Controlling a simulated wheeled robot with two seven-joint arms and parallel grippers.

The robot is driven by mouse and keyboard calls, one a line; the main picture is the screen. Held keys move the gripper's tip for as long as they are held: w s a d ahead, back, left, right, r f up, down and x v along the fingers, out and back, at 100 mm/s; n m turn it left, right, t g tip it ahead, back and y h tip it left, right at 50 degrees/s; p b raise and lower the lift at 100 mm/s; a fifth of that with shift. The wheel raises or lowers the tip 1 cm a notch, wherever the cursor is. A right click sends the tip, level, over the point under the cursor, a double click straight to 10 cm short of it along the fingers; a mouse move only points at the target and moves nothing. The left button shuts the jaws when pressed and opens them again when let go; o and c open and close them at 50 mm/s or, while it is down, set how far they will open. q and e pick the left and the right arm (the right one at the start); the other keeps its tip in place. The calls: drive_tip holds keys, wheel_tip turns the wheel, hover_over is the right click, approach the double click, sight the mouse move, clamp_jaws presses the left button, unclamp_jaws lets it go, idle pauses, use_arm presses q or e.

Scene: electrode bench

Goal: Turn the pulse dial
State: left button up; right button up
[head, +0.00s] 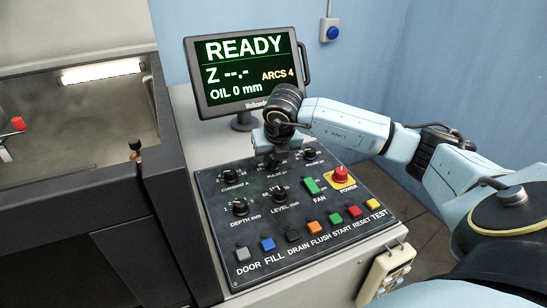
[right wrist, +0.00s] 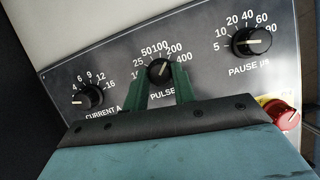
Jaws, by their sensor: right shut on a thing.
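The pulse dial (right wrist: 160,70) is a black knob with a white pointer line, between the current dial and the pause dial on the panel. In the right wrist view its pointer leans up and right, toward the scale's 100 to 200 part. My right gripper (right wrist: 161,84) has its two green fingers on either side of this knob and is shut on it. In the head view my right gripper (head: 275,157) reaches down over the panel's back row and hides most of the pulse dial. My left gripper is not in view.
The current dial (right wrist: 89,97) and pause dial (right wrist: 252,41) flank the pulse dial. A red power knob (head: 340,174), a green fan switch (head: 312,186) and coloured buttons sit nearer the front. The monitor (head: 246,73) behind reads READY.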

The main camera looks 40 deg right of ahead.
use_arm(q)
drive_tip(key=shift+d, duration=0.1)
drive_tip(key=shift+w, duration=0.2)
use_arm(e)
drive_tip(key=o, duration=1)
drive_tip(key=shift+c, duration=0.2)
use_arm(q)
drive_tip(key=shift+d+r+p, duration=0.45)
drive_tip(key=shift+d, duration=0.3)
use_arm(e)
drive_tip(key=v, duration=1.3)
drive_tip(key=shift+r, duration=0.3)
